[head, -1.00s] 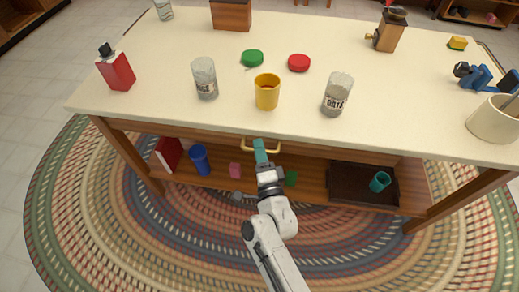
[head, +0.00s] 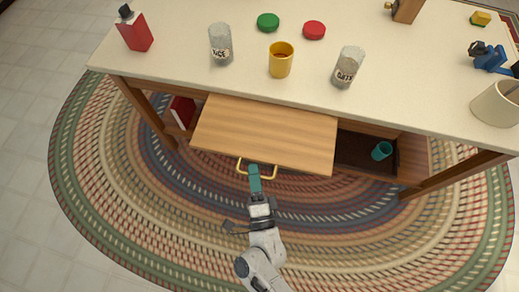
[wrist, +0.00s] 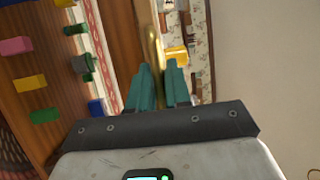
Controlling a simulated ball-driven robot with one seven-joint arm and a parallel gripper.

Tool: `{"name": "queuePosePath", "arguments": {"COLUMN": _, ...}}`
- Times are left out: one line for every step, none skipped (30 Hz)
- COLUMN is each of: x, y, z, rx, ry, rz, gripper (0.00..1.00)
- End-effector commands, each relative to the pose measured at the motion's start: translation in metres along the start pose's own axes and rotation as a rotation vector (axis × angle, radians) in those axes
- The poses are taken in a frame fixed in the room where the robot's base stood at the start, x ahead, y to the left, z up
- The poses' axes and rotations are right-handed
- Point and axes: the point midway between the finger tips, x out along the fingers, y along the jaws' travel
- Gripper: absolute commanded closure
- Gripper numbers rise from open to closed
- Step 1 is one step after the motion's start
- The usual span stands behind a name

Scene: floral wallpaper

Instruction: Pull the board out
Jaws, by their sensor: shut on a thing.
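The board (head: 265,132) is a flat wooden panel that sticks out from under the tabletop's front edge in the head view. A brass handle (head: 270,176) is on its front edge. My gripper (head: 253,168) has teal fingers and is shut on the handle near its left part. In the wrist view the teal fingers (wrist: 158,85) close around the brass bar (wrist: 150,45). The board's back end is hidden under the tabletop.
The cream tabletop (head: 400,100) holds a yellow cup (head: 281,60), two labelled jars, a red bottle (head: 135,30) and a cream pot (head: 497,103). The lower shelf holds a dark tray (head: 355,150) with a teal cup (head: 381,151). The braided rug (head: 130,200) in front is clear.

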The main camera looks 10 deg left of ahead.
Motion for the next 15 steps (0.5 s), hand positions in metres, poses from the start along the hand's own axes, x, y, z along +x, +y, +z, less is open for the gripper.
{"name": "queuePosePath", "arguments": {"x": -0.007, "y": -0.001, "z": 0.002, "rx": 0.0, "ry": 0.001, "rz": 0.003, "gripper": 1.0}}
{"name": "queuePosePath", "arguments": {"x": -0.01, "y": -0.001, "z": 0.003, "rx": -0.001, "ry": 0.001, "rz": 0.003, "gripper": 1.0}}
{"name": "queuePosePath", "arguments": {"x": -0.013, "y": -0.001, "z": 0.005, "rx": -0.001, "ry": 0.0, "rz": 0.004, "gripper": 1.0}}
{"name": "queuePosePath", "arguments": {"x": -0.015, "y": -0.002, "z": 0.006, "rx": -0.001, "ry": 0.0, "rz": 0.003, "gripper": 1.0}}
{"name": "queuePosePath", "arguments": {"x": -0.017, "y": -0.002, "z": 0.006, "rx": 0.0, "ry": 0.0, "rz": 0.003, "gripper": 1.0}}
{"name": "queuePosePath", "arguments": {"x": -0.018, "y": -0.003, "z": 0.007, "rx": 0.0, "ry": 0.001, "rz": 0.002, "gripper": 1.0}}
{"name": "queuePosePath", "arguments": {"x": -0.019, "y": -0.003, "z": 0.007, "rx": 0.0, "ry": 0.001, "rz": 0.002, "gripper": 1.0}}
{"name": "queuePosePath", "arguments": {"x": -0.019, "y": -0.003, "z": 0.007, "rx": 0.0, "ry": 0.001, "rz": 0.001, "gripper": 1.0}}
{"name": "queuePosePath", "arguments": {"x": -0.02, "y": -0.003, "z": 0.007, "rx": 0.0, "ry": 0.001, "rz": 0.001, "gripper": 1.0}}
{"name": "queuePosePath", "arguments": {"x": -0.02, "y": -0.003, "z": 0.008, "rx": 0.0, "ry": 0.001, "rz": 0.001, "gripper": 1.0}}
{"name": "queuePosePath", "arguments": {"x": -0.02, "y": -0.003, "z": 0.008, "rx": 0.0, "ry": 0.001, "rz": 0.001, "gripper": 1.0}}
{"name": "queuePosePath", "arguments": {"x": -0.02, "y": -0.003, "z": 0.008, "rx": 0.0, "ry": 0.001, "rz": 0.001, "gripper": 1.0}}
{"name": "queuePosePath", "arguments": {"x": -0.02, "y": -0.003, "z": 0.008, "rx": 0.0, "ry": 0.001, "rz": 0.001, "gripper": 1.0}}
{"name": "queuePosePath", "arguments": {"x": -0.02, "y": -0.003, "z": 0.008, "rx": 0.0, "ry": 0.001, "rz": 0.001, "gripper": 1.0}}
{"name": "queuePosePath", "arguments": {"x": -0.02, "y": -0.003, "z": 0.008, "rx": 0.0, "ry": 0.001, "rz": 0.001, "gripper": 1.0}}
